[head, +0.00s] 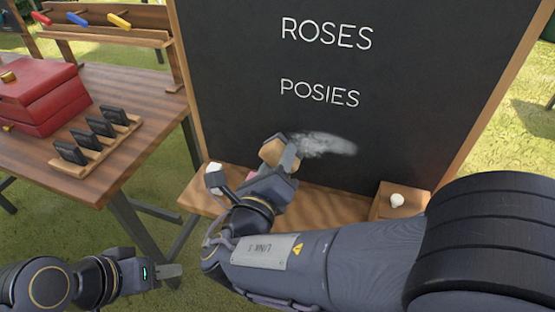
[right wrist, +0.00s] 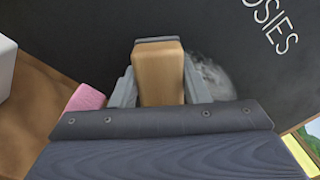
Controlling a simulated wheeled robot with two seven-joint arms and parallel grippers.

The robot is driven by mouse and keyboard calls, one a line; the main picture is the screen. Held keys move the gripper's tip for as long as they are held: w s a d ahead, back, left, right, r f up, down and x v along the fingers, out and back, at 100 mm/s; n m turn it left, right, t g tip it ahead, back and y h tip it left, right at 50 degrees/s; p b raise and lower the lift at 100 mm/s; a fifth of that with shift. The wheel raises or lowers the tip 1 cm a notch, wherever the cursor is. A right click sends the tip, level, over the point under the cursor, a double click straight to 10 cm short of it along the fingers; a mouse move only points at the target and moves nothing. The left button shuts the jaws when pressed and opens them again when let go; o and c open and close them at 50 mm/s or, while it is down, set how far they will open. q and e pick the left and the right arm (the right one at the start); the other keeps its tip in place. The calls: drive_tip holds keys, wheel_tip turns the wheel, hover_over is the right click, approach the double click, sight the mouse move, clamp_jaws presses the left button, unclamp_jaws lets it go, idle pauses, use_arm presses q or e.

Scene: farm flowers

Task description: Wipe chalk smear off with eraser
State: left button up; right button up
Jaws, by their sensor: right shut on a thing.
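The chalk smear (head: 322,144) is a pale grey patch on the blackboard (head: 420,70), below the word POSIES. My right gripper (head: 280,165) is shut on the eraser (head: 283,150), a block with a tan wooden back, and holds it at the left end of the smear. In the right wrist view the eraser (right wrist: 158,75) sits between the fingers, with part of the smear (right wrist: 210,78) behind and right of it. Whether the eraser touches the board I cannot tell. My left gripper (head: 170,272) hangs empty at the lower left, seen from the side.
A wooden ledge (head: 345,208) runs under the board. A white object (head: 213,178) is near its left end; a small box with a white knob (head: 397,200) stands right. A pink block (right wrist: 87,98) is near my right gripper. A table (head: 150,100) at left holds red boxes (head: 40,98) and a rack.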

drive_tip(key=shift+x, duration=0.95)
